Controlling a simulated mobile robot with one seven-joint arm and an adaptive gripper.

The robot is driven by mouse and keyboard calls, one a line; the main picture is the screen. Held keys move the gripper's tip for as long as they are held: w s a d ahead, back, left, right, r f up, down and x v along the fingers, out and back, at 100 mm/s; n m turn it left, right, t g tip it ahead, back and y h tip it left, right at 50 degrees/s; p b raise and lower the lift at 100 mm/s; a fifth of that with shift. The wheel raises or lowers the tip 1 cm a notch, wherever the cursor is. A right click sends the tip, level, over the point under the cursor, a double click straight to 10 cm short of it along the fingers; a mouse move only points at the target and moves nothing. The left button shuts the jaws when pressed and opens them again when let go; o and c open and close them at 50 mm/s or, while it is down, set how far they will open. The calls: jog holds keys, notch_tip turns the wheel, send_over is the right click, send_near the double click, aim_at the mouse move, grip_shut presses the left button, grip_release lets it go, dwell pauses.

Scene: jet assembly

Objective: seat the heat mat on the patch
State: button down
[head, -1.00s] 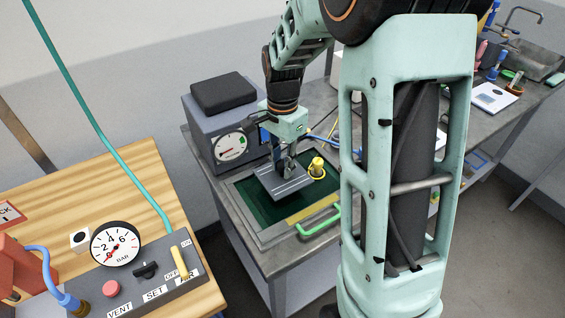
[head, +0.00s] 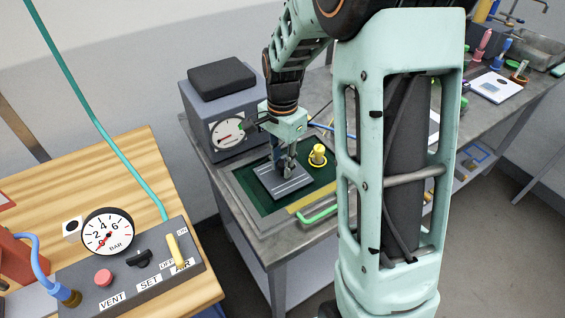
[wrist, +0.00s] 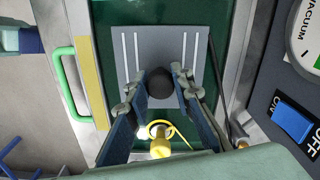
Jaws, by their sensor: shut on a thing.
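The heat mat (head: 280,184) is a grey square with white stripes, over the dark green panel (head: 248,199) in a metal frame. In the wrist view the heat mat (wrist: 163,45) fills the top middle, with green showing around it. My gripper (head: 279,172) is above it, fingers pointing down. In the wrist view my gripper (wrist: 160,90) is closed around a dark round knob (wrist: 160,82) on the mat. The patch is not visible; I cannot tell if the mat lies flat on the panel.
A yellow fitting (head: 318,154) stands on the panel close to the mat. A green handle (head: 318,215) is at the frame's front edge. A grey box with a vacuum gauge (head: 228,131) stands behind. A wooden bench with a pressure gauge (head: 107,232) is at the left.

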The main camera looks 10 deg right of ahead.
jog(key=shift+f, duration=0.25)
dwell(0.3)
jog(key=c, duration=1.6)
grip_release()
